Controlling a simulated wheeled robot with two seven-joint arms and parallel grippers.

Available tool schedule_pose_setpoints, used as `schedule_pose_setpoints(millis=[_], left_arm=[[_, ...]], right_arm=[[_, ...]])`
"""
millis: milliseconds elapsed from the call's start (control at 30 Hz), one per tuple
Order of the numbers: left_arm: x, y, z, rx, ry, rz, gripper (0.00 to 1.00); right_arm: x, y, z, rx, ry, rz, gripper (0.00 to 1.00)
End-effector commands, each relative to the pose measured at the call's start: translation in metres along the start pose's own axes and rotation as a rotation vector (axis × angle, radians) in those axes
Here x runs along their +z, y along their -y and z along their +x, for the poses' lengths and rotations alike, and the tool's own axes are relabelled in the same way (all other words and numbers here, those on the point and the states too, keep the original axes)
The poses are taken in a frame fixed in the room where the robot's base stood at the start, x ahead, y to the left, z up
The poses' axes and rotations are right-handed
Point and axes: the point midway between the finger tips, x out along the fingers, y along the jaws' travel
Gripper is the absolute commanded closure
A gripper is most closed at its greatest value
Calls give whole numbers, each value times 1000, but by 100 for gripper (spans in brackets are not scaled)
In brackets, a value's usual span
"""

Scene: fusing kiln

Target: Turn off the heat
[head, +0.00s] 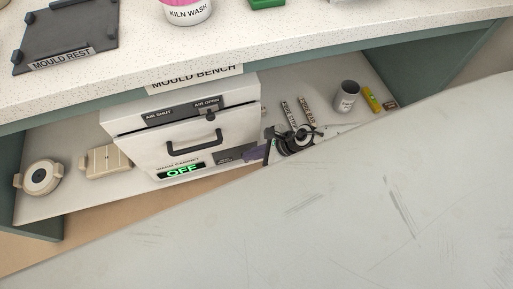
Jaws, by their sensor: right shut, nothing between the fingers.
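The white warm cabinet (135,150) stands on the shelf under the bench top. It has a dark door handle (195,142). Low on its front, the display (181,171) reads OFF in green. To the right of the display is a dark plate (230,154), too small to read. My right gripper (268,145) is shut and empty at the cabinet's lower right front corner, close to a small purple-grey part there. I cannot tell whether they touch. The gripper partly hides this corner. My left gripper is not in view.
A strip marked AIR SHUT and AIR OPEN (182,112) runs along the cabinet's top front. Round and square beige moulds (40,178) sit left on the shelf. A grey cup (347,96) and small items stand right. The mould rest (66,32) and kiln wash tub (187,12) are on top.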

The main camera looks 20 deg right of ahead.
Motion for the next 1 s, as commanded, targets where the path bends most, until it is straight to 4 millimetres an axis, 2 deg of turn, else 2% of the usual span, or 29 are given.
schedule_pose_setpoints(millis=[400, 700, 1000], left_arm=[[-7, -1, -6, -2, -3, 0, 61], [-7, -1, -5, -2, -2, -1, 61], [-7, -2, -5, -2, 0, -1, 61]], right_arm=[[20, -15, 20, 1, 1, 0, 100], [25, -20, 31, -1, 1, 1, 100], [25, -21, 32, 0, 0, 0, 100]])
